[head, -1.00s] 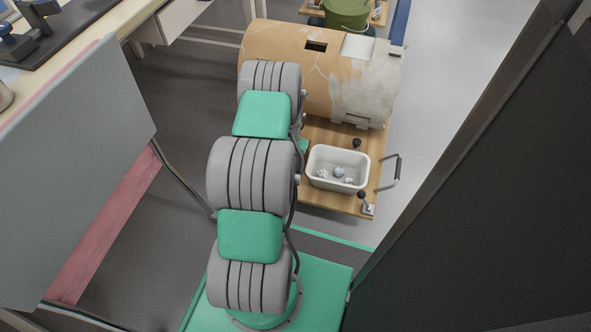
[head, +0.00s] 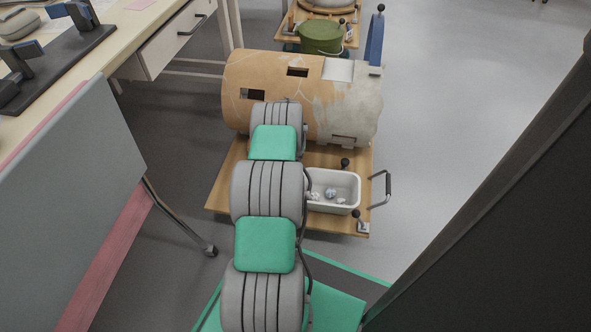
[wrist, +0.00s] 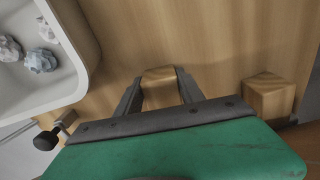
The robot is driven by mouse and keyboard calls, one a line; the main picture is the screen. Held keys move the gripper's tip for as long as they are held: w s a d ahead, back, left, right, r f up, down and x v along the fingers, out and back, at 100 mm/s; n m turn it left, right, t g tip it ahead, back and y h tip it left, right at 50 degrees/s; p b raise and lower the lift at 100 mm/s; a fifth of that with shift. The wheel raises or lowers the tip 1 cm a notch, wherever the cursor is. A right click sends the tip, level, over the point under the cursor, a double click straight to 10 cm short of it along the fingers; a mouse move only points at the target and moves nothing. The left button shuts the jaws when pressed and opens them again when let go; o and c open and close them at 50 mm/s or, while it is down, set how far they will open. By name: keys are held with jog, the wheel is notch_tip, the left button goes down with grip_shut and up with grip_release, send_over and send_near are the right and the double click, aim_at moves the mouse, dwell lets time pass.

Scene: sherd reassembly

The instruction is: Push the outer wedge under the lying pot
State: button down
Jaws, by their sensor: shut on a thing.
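The lying pot (head: 335,105), tan with pale grey patches and square openings, rests on its side on a wooden cart (head: 222,190). In the wrist view my gripper (wrist: 158,90) is shut on a wooden wedge (wrist: 158,73), low over the cart's board. A second wooden block (wrist: 270,97), apparently another wedge, sits on the board to its right, apart from my fingers. The pot cannot be made out in the wrist view, where my green gripper body covers the lower part. In the head view my arm hides the gripper and both wooden pieces.
A white tub (head: 335,188) with crumpled pale pieces stands on the cart, right of my arm; it also shows in the wrist view (wrist: 85,70). Black knobs and a handle (head: 386,188) line the cart's right side. A grey panel (head: 70,190) stands left. Floor at right is clear.

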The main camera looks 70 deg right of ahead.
jog(key=shift+w+d, duration=0.1)
jog(key=shift+w, duration=0.05)
jog(key=c, duration=0.6)
grip_release()
jog(key=shift+c, duration=0.2)
jog(key=shift+r, duration=0.15)
notch_tip(320, 180, up, 8)
jog(key=p, duration=0.3)
jog(key=shift+f+p, duration=0.2)
jog(key=shift+p, duration=0.15)
